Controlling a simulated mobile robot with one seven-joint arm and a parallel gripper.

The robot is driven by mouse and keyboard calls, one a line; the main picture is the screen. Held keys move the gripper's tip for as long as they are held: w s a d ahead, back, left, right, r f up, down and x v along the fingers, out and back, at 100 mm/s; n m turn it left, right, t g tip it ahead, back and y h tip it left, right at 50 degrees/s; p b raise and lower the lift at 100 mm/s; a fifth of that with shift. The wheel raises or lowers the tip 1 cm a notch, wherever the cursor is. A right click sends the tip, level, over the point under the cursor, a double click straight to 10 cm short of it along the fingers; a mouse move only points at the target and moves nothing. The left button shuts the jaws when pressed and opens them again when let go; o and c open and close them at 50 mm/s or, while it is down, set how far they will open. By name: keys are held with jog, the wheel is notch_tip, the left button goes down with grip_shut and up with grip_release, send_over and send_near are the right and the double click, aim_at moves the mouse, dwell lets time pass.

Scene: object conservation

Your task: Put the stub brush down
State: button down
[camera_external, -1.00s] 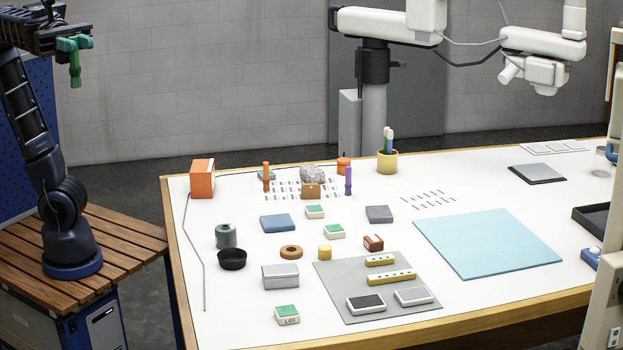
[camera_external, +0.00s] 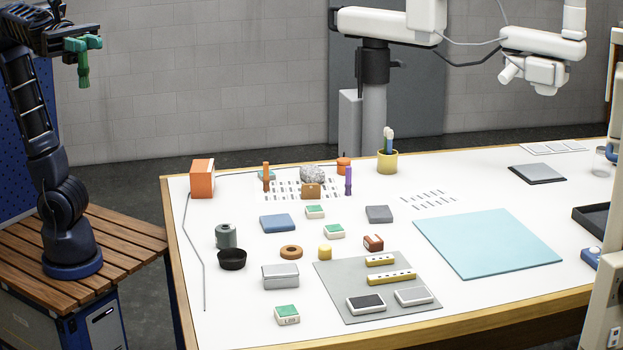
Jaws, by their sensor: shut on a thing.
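My gripper (camera_external: 83,46) is at the upper left, at the end of my dark arm, high above and to the left of the white table. It is shut on a small green piece that hangs downward, which looks like the stub brush (camera_external: 84,72). Its bristles are too small to make out, and where the jaws end and the brush begins is not clear. The brush is in the air, well apart from the table top (camera_external: 380,215) and everything on it.
An orange box (camera_external: 202,179) stands at the table's back left corner. A yellow cup (camera_external: 387,161) with tools stands at the back. A grey mat (camera_external: 335,285) carries several small blocks. A pale blue mat (camera_external: 487,243) is empty. A white boom (camera_external: 470,45) overhangs the back.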

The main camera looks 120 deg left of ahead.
jog(key=w+a+f+n+g+y, duration=0.1)
jog(key=w+a+f+n+y, duration=0.4)
jog(key=a, duration=0.7)
jog(key=w+a+f+n+g+y, duration=0.25)
jog(key=w+a+f+y, duration=0.35)
jog(key=a, duration=0.7)
jog(key=w+a+f+n+g+y, duration=0.1)
jog(key=w+a+f+n+y, duration=0.3)
jog(key=a+y, duration=0.55)
jog(key=s+a+r+n+g+y, duration=0.25)
jog(key=s+a+n+g, duration=0.4)
jog(key=a, duration=0.45)
jog(key=s+a+r+n+g, duration=0.2)
jog(key=s+r+n+g, duration=0.3)
jog(key=s+r+g, duration=0.55)
jog(key=f, duration=1.8)
jog(key=s+f+t, duration=0.1)
jog(key=f, duration=1.7)
jog(key=s+f+t, duration=0.1)
jog(key=f, duration=1.8)
jog(key=shift+f, duration=0.1)
jog(key=c, duration=1.3)
grip_release()
jog(key=shift+d, duration=0.1)
